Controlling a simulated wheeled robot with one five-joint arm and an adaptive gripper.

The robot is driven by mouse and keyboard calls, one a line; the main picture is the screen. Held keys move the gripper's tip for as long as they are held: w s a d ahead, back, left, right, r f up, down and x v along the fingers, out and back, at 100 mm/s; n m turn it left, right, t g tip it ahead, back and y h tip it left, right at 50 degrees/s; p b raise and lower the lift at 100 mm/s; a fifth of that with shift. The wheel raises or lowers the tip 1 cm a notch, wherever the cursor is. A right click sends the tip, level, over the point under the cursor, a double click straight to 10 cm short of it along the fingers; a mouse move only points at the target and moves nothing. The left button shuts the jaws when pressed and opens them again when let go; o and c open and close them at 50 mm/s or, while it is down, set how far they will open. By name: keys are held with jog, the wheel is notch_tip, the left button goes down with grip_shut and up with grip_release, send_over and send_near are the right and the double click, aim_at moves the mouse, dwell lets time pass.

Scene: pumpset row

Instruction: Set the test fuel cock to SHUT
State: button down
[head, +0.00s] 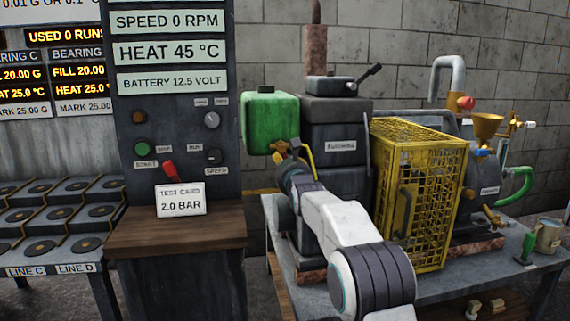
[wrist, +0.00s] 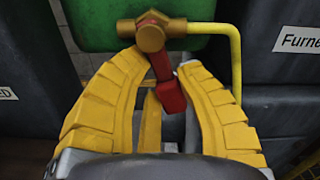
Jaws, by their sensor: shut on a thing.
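The test fuel cock is a brass body (wrist: 140,36) under the green tank (wrist: 125,8), with a yellow pipe (wrist: 236,60) leading off to the right. Its red lever (wrist: 172,95) hangs down from the brass body, tilted slightly right in the wrist view. My gripper (wrist: 160,66) is shut on the red lever, with its yellow fingers either side; the right finger touches the lever. In the head view my gripper (head: 291,160) is just below the green tank (head: 268,115) and hides the lever. No SHUT mark is readable at the cock.
The dark engine block (head: 335,130) stands right behind my gripper. A yellow mesh guard (head: 425,190) stands to the right on the bench (head: 500,250). The control panel (head: 180,130), with a test card (head: 181,200) on its wooden ledge, is to the left.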

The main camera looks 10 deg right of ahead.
jog(key=shift+a+f, duration=0.15)
jog(key=shift+f, duration=0.05)
jog(key=c, duration=1.1)
grip_release()
jog(key=shift+w+a, duration=0.1)
jog(key=o, duration=0.3)
jog(key=shift+r, duration=0.1)
jog(key=shift+s, duration=6.05)
jog(key=shift+d, duration=0.2)
